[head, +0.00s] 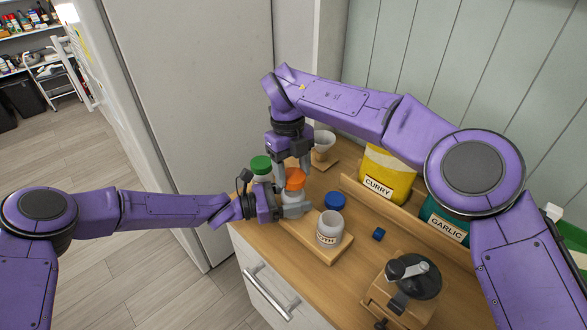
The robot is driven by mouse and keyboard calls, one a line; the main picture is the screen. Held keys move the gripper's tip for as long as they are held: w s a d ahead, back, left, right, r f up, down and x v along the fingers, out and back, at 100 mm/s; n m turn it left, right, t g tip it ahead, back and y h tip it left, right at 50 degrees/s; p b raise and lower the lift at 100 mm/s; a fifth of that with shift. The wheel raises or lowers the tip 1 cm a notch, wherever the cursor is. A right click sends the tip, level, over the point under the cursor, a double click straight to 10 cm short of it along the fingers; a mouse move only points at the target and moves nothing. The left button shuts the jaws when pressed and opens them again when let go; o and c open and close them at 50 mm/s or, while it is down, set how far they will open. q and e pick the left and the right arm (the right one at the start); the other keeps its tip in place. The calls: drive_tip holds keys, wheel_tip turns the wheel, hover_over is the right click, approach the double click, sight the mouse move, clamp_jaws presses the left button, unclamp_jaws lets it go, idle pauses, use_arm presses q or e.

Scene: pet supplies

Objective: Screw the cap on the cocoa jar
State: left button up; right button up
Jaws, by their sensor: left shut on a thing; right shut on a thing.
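A jar (290,196) stands on the wooden board at the counter's left, with an orange cap (295,179) at its mouth. My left gripper (294,209) comes in from the left, low, and is shut on the jar body. My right gripper (292,164) reaches down from above and is shut on the orange cap. The fingers hide parts of both, and I cannot tell how far the cap is seated. The held jar's label is hidden. An open white jar (329,230) stands at the board's front right, its label too small to read surely.
A blue cap (335,200) lies behind the open jar. A green-capped jar (261,166) stands at the left. A white cone (325,141), curry bag (386,175) and garlic bag (444,225) are behind. A small blue block (379,234) and hand grinder (404,285) are at right.

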drive_tip(key=shift+f, duration=0.9)
drive_tip(key=shift+f, duration=0.55)
